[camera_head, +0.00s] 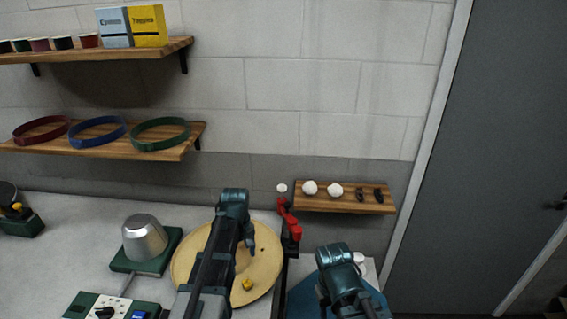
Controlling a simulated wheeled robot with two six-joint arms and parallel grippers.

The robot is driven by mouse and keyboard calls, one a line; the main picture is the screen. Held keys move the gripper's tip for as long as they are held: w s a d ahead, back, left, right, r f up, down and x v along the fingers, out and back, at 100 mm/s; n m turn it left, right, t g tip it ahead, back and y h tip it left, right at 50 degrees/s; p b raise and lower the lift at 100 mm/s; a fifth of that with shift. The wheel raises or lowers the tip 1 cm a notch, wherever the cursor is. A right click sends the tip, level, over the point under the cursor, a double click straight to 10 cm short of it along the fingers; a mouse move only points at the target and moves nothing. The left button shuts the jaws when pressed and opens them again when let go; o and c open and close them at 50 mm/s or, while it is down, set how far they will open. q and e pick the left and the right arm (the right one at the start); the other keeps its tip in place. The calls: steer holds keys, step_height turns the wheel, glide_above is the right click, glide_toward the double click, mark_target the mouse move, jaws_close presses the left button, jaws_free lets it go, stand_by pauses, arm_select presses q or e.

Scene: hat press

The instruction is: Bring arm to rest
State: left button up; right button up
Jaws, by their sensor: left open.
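My left arm reaches up from the bottom centre, over a round tan straw-like disc (186,262) on the grey worktop (60,250). My left gripper (249,243) points down over the disc and is open, with nothing seen in it. Whether it touches the disc cannot be told. My right arm (340,265) comes in at the bottom, right of the disc. Its fingers are not clearly visible.
A metal dome (143,239) on a green base stands left of the disc. A red lever (291,222) rises between the arms. A low shelf (340,204) holds white balls and dark pieces. Higher shelves (100,147) hold coloured bands, pots and boxes. A control panel (108,308) is lower left.

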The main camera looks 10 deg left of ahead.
arm_select(q)
steer(key=s+d+f+m+b, duration=0.2)
steer(key=s+d+m, duration=0.4)
steer(key=s+d, duration=0.2)
steer(key=s+d+f+m+y+b, duration=0.1)
steer(key=s+d+f+m+b, duration=0.2)
steer(key=s+d+m, duration=0.3)
steer(key=shift+s+d, duration=1.05)
